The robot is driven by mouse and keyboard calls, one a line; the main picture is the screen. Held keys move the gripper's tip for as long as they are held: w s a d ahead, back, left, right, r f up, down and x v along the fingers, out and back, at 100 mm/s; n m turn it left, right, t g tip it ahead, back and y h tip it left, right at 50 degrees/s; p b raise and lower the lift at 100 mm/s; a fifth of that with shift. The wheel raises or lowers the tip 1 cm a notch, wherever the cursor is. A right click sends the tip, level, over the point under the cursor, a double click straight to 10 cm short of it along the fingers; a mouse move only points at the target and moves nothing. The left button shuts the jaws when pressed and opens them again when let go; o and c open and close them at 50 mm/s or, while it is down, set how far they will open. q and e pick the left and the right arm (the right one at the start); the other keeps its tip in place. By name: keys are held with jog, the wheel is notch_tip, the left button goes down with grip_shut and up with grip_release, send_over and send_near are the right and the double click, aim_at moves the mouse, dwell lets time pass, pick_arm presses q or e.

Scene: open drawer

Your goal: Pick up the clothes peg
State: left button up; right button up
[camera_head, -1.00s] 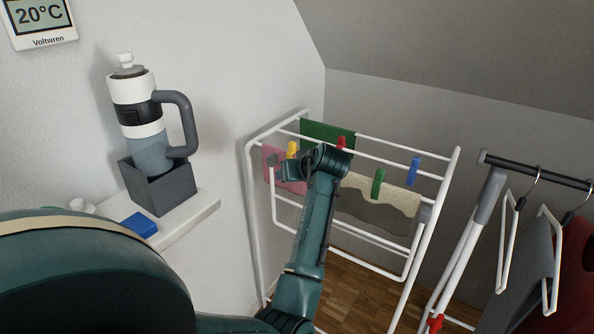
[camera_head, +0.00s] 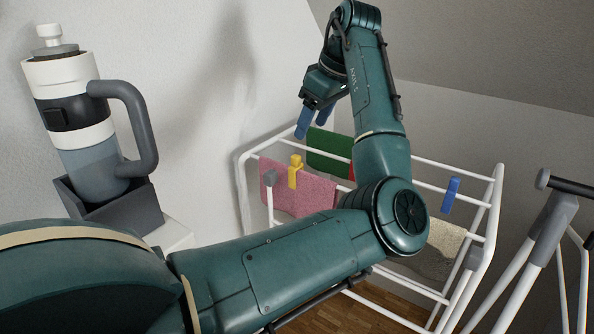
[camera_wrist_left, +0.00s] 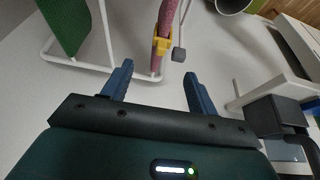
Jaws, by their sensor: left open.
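Coloured clothes pegs sit on the white drying rack (camera_head: 486,232). The yellow peg (camera_head: 295,172) clips a pink cloth (camera_head: 312,190) on the rack's left side. A blue peg (camera_head: 451,195) is on the right. My left gripper (camera_head: 311,128) is open and empty, its blue fingers pointing down above the rack, beside the green cloth (camera_head: 332,143). In the left wrist view, the yellow peg (camera_wrist_left: 161,44) on the pink cloth shows beyond and between the open fingers (camera_wrist_left: 156,70), apart from them. My arm hides part of the rack. My right gripper is not in view.
A flask with a grey handle (camera_head: 82,130) stands in a dark holder (camera_head: 125,212) on a white shelf at the left. A clothes stand (camera_head: 545,230) is at the right. The sloped ceiling and wall are close behind the rack.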

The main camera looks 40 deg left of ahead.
aim_at(296, 156)
pick_arm(q)
jog(key=b+x, duration=0.1)
jog(key=x, duration=0.5)
jog(key=shift+s+f, duration=0.15)
jog(key=b+x, duration=0.1)
jog(key=x, duration=0.5)
jog(key=shift+a+b, duration=0.15)
jog(key=shift+b, duration=0.15)
jog(key=shift+a, duration=0.1)
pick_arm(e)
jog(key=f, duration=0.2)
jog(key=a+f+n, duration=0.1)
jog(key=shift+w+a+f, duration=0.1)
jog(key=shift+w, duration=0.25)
pick_arm(q)
jog(key=c, duration=1.1)
jog(key=shift+o, duration=0.2)
notch_tip(296, 156, up, 10)
jog(key=shift+f+p, duration=0.15)
jog(key=shift+p, duration=1.05)
jog(key=shift+r, duration=0.2)
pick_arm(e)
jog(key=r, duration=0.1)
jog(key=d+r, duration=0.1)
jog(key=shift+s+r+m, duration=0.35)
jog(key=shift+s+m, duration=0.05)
